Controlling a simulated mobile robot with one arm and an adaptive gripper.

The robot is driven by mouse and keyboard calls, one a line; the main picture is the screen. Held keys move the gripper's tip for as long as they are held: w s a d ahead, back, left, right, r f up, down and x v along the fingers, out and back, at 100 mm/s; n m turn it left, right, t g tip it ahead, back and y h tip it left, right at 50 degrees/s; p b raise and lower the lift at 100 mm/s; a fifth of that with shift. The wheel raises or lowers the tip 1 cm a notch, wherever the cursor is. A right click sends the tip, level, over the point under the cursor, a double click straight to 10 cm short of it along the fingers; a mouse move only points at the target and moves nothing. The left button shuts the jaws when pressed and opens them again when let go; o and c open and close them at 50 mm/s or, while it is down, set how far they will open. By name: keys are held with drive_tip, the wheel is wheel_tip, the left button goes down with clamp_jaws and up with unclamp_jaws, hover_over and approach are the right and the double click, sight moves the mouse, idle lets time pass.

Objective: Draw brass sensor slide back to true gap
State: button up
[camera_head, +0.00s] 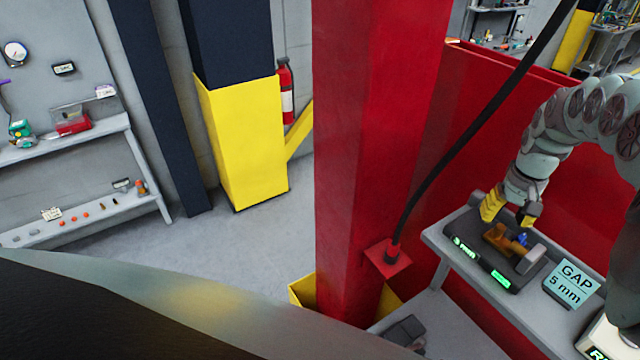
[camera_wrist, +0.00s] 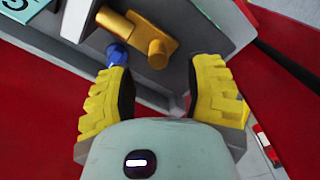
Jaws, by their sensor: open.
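The brass sensor slide (camera_head: 505,241) sits on a dark fixture (camera_head: 477,257) on the grey bench at the right of the head view. In the wrist view the brass slide (camera_wrist: 150,42) has an upright round post, with a blue part (camera_wrist: 119,56) beside it. My gripper (camera_head: 509,212) is just above and behind the slide in the head view. In the wrist view my gripper (camera_wrist: 163,88) has its yellow fingers wide apart, with the brass post ahead of the space between them. Nothing is between the fingers. Whether a finger touches the blue part I cannot tell.
A grey block (camera_head: 531,258) stands at the slide's right end. A sign (camera_head: 571,284) reading "GAP 5 mm" stands to the right. Green displays (camera_head: 501,279) glow on the fixture front. A red column (camera_head: 375,150) and black cable (camera_head: 470,130) stand left of the bench.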

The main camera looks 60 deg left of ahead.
sight(502, 226)
drive_tip(key=shift+s+f, duration=0.15)
drive_tip(key=shift+f, duration=0.25)
drive_tip(key=shift+a+f, duration=0.15)
drive_tip(key=shift+f, duration=0.7)
drive_tip(key=shift+d+f, duration=0.2)
drive_tip(key=shift+f, duration=0.3)
clamp_jaws()
drive_tip(key=shift+d, duration=0.1)
